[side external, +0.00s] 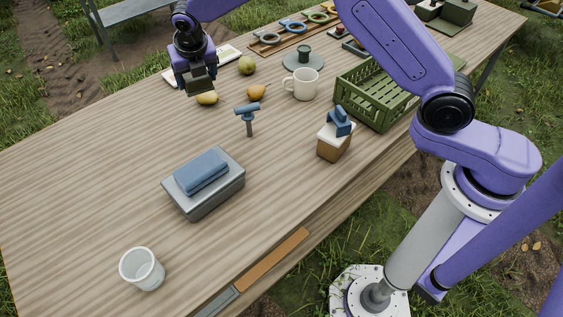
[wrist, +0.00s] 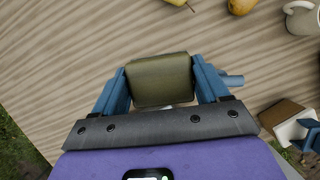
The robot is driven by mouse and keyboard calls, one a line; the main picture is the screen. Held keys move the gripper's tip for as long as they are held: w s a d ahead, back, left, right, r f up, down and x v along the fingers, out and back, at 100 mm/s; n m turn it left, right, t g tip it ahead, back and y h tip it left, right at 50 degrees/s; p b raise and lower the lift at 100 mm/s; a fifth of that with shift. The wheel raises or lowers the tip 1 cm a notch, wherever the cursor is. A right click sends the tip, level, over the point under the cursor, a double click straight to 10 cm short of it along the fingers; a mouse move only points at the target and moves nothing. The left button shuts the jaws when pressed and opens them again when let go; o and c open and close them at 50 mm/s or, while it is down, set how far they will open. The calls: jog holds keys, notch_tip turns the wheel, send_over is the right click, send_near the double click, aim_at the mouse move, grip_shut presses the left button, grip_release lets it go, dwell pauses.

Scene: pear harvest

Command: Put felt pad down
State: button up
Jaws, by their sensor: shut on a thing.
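The felt pad (wrist: 160,80) is an olive-green, flat-faced block held between the two blue fingers of my gripper (wrist: 161,84) in the wrist view. In the side external view my gripper (side external: 197,80) is at the upper left, pointing down, with the dark olive pad (side external: 199,85) at its tips. The pad appears raised over the wooden table (side external: 90,180), with bare wood around it in the wrist view. I cannot tell the exact gap beneath it.
Yellow pears (side external: 257,91) and a white mug (side external: 301,85) stand near the gripper. A blue-headed tool (side external: 248,115), a grey box with a blue top (side external: 204,190) and a green crate (side external: 378,98) are nearby. The table's left part is clear.

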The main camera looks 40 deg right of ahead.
jog(key=s+d+m+g+h, duration=0.1)
jog(key=s+d+m+g, duration=0.3)
jog(key=s+m, duration=0.55)
jog(key=s+d+m+g, duration=0.1)
jog(key=s+d+m, duration=0.5)
jog(key=s, duration=0.7)
jog(key=s+d+m+g+h, duration=0.1)
jog(key=s+d+m+g, duration=0.25)
jog(key=s+m, duration=0.7)
jog(key=w+a+f, duration=0.1)
jog(key=w+f, duration=0.2)
jog(key=f, duration=0.1)
jog(key=w+a+f+n, duration=0.1)
jog(key=w+f, duration=0.3)
jog(key=f, duration=0.1)
jog(key=w+a+f+n+t, duration=0.1)
jog(key=w+a+f, duration=0.1)
jog(key=w+f, duration=0.2)
jog(key=shift+a+f, duration=0.1)
jog(key=shift+f, duration=0.2)
jog(key=shift+w+a+f, duration=0.2)
jog(key=shift+w+f, duration=0.25)
jog(key=shift+f, duration=1.7)
jog(key=shift+f, duration=0.1)
